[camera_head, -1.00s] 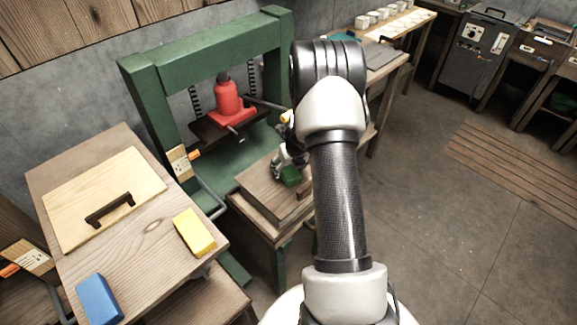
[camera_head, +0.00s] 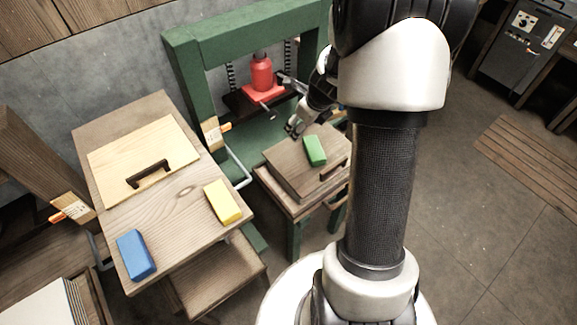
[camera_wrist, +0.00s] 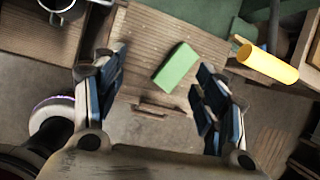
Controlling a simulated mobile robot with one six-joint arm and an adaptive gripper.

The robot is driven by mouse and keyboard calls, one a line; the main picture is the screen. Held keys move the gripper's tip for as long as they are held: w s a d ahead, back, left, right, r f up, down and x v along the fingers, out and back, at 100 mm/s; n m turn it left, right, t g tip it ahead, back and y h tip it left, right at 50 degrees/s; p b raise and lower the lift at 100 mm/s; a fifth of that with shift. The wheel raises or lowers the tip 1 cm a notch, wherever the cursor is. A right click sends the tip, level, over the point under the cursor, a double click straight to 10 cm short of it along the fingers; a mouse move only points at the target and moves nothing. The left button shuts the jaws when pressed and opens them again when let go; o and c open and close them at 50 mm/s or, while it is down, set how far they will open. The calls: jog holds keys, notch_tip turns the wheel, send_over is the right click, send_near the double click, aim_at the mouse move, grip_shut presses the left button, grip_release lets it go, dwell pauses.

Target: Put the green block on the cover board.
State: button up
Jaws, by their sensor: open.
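The green block (camera_head: 315,151) lies flat on a brown wooden board with a dark handle (camera_head: 290,165), which sits on a low wooden stand in front of the green press. I cannot tell from looks alone whether this or the pale handled board is the cover board. My gripper (camera_head: 297,126) is above and left of the block in the head view, apart from it. In the wrist view my gripper (camera_wrist: 160,70) is open and empty, with the green block (camera_wrist: 177,67) lying below between its spread fingers.
A wooden table at left carries a pale board with a dark handle (camera_head: 130,160), a yellow block (camera_head: 222,202) and a blue block (camera_head: 136,255). The green press frame (camera_head: 185,90) with a red jack (camera_head: 262,75) stands behind. Open floor lies right of my arm.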

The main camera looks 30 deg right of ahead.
jog(key=s+a+r+n+y, duration=0.1)
jog(key=s+a+r+n, duration=0.3)
jog(key=a+r+n, duration=0.45)
jog(key=s+a+r+n+y, duration=0.1)
jog(key=s+a+r+n, duration=0.3)
jog(key=a+r+n, duration=0.4)
jog(key=s+a+r+n, duration=0.1)
jog(key=s+a+n, duration=0.2)
jog(key=s+n, duration=0.5)
jog(key=s+a+r+n+h, duration=0.1)
jog(key=s+a+n, duration=0.3)
jog(key=s+n, duration=0.4)
jog(key=shift+s+r+n, duration=0.2)
jog(key=shift+r+n, duration=0.05)
jog(key=shift+n, duration=0.3)
jog(key=shift+d, duration=0.15)
